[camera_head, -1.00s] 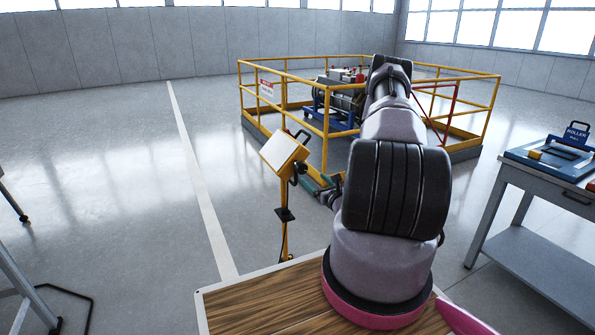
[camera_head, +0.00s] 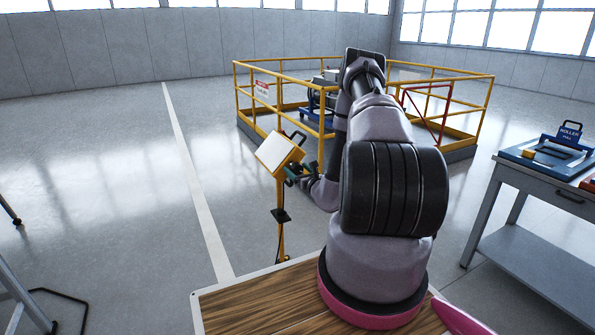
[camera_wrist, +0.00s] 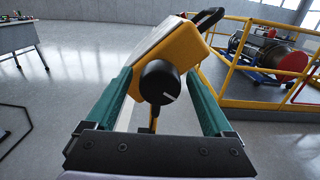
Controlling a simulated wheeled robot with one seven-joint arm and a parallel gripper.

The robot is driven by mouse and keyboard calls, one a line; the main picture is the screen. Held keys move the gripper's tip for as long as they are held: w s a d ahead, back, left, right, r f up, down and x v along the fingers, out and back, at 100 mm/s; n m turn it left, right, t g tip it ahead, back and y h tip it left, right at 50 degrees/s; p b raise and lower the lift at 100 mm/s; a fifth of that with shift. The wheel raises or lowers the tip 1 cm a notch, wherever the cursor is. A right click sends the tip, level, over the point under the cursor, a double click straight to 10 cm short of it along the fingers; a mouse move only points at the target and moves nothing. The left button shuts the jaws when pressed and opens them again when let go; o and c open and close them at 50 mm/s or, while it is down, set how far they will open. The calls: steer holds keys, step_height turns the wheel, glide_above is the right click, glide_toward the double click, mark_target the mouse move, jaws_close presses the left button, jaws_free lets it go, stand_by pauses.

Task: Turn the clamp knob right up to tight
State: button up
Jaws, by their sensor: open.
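The clamp knob (camera_wrist: 160,83) is a round black knob with a white line mark, on the side of a yellow box with a pale top (camera_head: 277,153) on a yellow post (camera_head: 280,225). In the wrist view it sits between my gripper's (camera_wrist: 160,95) two green fingers, which are open with a gap on each side of it. I cannot tell how far the fingertips reach past it. The white line points to the right, tilted slightly down. In the head view my gripper (camera_head: 291,172) is beside the box's right side and the knob is hidden.
A black handle (camera_head: 298,138) rises from the box's far side. A yellow railing (camera_head: 322,118) encloses machinery behind. A grey workbench (camera_head: 540,200) with a blue tray stands at the right. Open floor (camera_head: 100,170) lies to the left.

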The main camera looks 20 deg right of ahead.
steer(key=c, duration=1.3)
steer(key=shift+c, duration=0.2)
steer(key=shift+m, duration=0.3)
steer(key=m, duration=1.1)
steer(key=shift+m, duration=0.3)
steer(key=m, duration=0.6)
steer(key=shift+s+f, duration=0.1)
steer(key=m, duration=0.5)
steer(key=shift+m, duration=0.4)
